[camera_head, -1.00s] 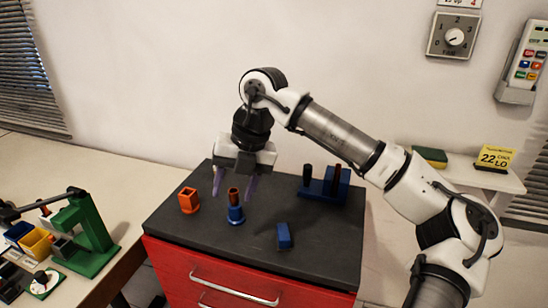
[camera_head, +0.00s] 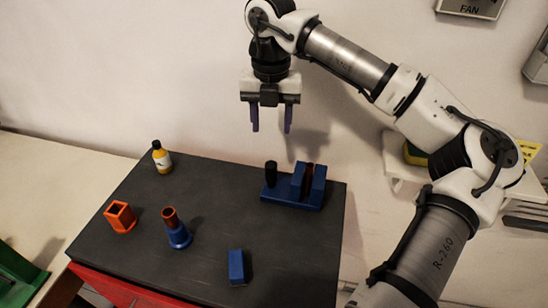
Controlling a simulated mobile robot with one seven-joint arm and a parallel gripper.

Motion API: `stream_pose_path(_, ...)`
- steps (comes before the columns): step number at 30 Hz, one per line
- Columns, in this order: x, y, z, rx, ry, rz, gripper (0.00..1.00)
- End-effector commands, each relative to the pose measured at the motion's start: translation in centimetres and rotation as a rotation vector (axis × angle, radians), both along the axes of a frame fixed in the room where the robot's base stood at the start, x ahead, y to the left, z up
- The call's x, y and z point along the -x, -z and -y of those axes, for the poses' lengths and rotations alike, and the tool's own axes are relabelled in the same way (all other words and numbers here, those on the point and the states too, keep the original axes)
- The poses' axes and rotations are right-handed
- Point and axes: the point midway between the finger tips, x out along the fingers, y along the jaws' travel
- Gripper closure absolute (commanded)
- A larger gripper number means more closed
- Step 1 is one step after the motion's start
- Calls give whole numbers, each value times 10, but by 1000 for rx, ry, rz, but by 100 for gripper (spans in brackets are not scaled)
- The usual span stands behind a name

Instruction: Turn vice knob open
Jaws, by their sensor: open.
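The blue vice (camera_head: 290,201) stands near the back right of the dark cart top. It has two upright blue blocks at its right, with a reddish-brown piece between them. A black upright knob (camera_head: 271,174) stands at the vice's left end. My gripper (camera_head: 271,130) points down with its two purple fingers apart and nothing between them. In the picture it is straight above the knob, with a clear gap. How far it is in depth from the knob is hard to tell.
On the dark cart top (camera_head: 200,268) are a yellow bottle (camera_head: 162,160), an orange square holder (camera_head: 121,217), a blue round stand (camera_head: 178,236) with a brown tube, and a blue block (camera_head: 236,267). A white shelf (camera_head: 398,166) is at the right wall.

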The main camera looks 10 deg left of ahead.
Motion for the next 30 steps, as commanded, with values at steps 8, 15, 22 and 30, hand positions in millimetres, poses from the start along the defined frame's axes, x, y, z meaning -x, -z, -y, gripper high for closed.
stream_pose_path(8,1,48,0,-3,-2,-7,51)
stream_pose_path(15,2,96,-1,-2,-1,-5,51)
stream_pose_path(22,1,125,-1,-2,-1,-2,51)
stream_pose_path(30,1,132,-1,-2,-1,-1,51)
